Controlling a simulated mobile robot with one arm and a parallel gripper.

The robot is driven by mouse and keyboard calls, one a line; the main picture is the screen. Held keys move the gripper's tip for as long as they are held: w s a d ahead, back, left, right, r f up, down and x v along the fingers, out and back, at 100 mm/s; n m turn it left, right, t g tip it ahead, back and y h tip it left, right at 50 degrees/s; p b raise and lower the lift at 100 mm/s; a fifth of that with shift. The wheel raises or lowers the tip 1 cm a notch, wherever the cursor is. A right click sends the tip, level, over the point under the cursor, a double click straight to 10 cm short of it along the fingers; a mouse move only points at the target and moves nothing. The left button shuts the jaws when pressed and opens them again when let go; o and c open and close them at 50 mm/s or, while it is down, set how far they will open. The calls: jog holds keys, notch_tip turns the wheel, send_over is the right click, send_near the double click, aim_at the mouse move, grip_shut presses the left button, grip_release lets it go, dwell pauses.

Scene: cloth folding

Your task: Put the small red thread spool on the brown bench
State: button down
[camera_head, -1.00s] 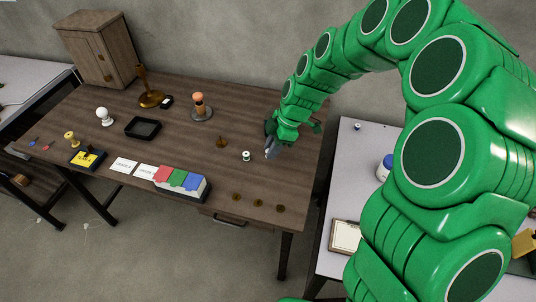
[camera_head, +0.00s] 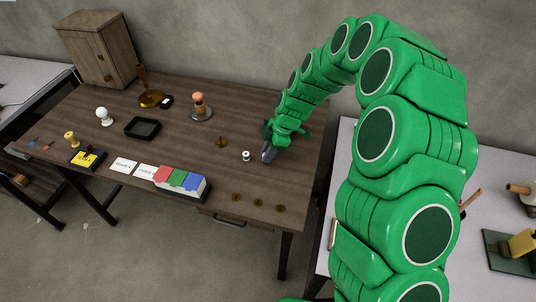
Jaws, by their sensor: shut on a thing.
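My gripper (camera_head: 268,153) is low over the right end of the brown bench (camera_head: 190,115), just right of a small white spool (camera_head: 246,156). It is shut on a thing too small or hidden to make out. I cannot pick out a red thread spool for certain in this view. A tiny red item (camera_head: 48,146) lies at the bench's left end, but its shape is unclear.
Right of the white spool's row, a white table (camera_head: 330,190) stands past a gap. The bench holds a black tray (camera_head: 142,128), colored card blocks (camera_head: 181,180), brass discs (camera_head: 258,203), a stamp (camera_head: 199,105) and a wooden cabinet (camera_head: 96,50). The bench's middle has free room.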

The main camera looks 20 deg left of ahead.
jog(key=shift+f, duration=0.7)
jog(key=shift+f, duration=0.15)
jog(key=c, duration=1)
grip_release()
jog(key=shift+o, duration=0.2)
jog(key=shift+r, duration=0.2)
